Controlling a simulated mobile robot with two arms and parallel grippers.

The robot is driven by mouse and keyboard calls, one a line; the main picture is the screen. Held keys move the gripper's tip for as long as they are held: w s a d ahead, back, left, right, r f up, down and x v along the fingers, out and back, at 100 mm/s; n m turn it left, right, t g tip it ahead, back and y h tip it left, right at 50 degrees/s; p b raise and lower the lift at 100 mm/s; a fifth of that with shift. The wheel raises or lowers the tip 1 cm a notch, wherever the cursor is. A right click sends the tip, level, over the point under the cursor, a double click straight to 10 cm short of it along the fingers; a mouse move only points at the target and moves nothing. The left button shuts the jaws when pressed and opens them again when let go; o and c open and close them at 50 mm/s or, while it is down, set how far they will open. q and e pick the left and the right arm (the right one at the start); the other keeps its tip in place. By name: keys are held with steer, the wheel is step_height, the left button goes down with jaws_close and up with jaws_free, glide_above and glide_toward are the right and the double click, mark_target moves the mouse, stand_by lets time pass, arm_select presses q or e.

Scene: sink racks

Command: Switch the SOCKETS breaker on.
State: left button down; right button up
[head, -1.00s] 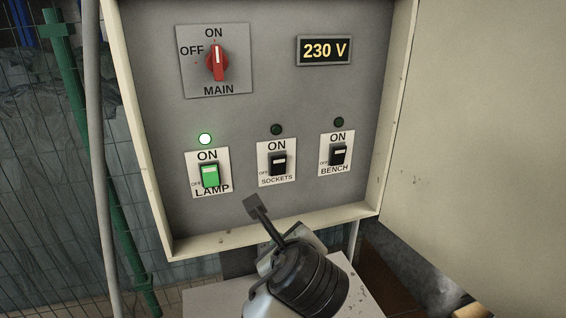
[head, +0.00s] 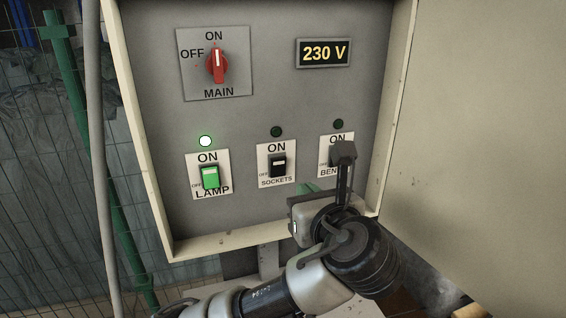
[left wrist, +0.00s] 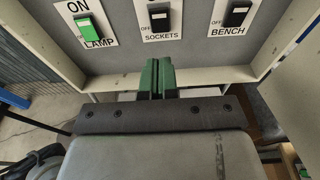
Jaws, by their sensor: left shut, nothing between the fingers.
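The SOCKETS breaker (head: 278,165) is a black switch on a white plate in the middle of the lower row, with its indicator light (head: 276,132) dark above it. It also shows at the top middle of the left wrist view (left wrist: 159,16). My left gripper (head: 308,188) has green fingers, shut and empty, below and right of the SOCKETS plate in the head view. In the left wrist view the fingers (left wrist: 157,67) appear just below the SOCKETS plate, apart from the switch. My right gripper is not in view.
The LAMP breaker (head: 209,176) is green, with its light lit. The BENCH breaker (head: 325,156) is partly hidden by my left wrist hardware; its light is dark. The red MAIN knob (head: 217,65) points to ON. The display (head: 324,52) reads 230 V. A raised rim (head: 215,243) borders the panel.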

arm_select(q)
steer(key=p+x, duration=0.2)
steer(key=x, duration=0.2)
steer(key=p+x, duration=0.1)
steer(key=x, duration=0.3)
steer(key=r+p+x, duration=0.1)
steer(key=p+x, duration=0.1)
steer(key=x, duration=0.2)
steer(key=shift+w+a+p, duration=0.15)
steer(key=shift+w+p, duration=0.15)
steer(key=shift+w, duration=0.05)
steer(key=shift+r, duration=0.15)
steer(key=shift+w+a+r+g, duration=0.1)
steer(key=shift+w+r+g, duration=0.05)
steer(key=shift+w+g, duration=0.2)
steer(key=shift+s, duration=0.3)
steer(key=b, duration=0.4)
glide_toward(279, 160)
steer(key=s, duration=0.3)
steer(key=shift+w+d+r, duration=0.2)
steer(key=shift+d+r, duration=0.1)
steer(key=shift+r, duration=0.05)
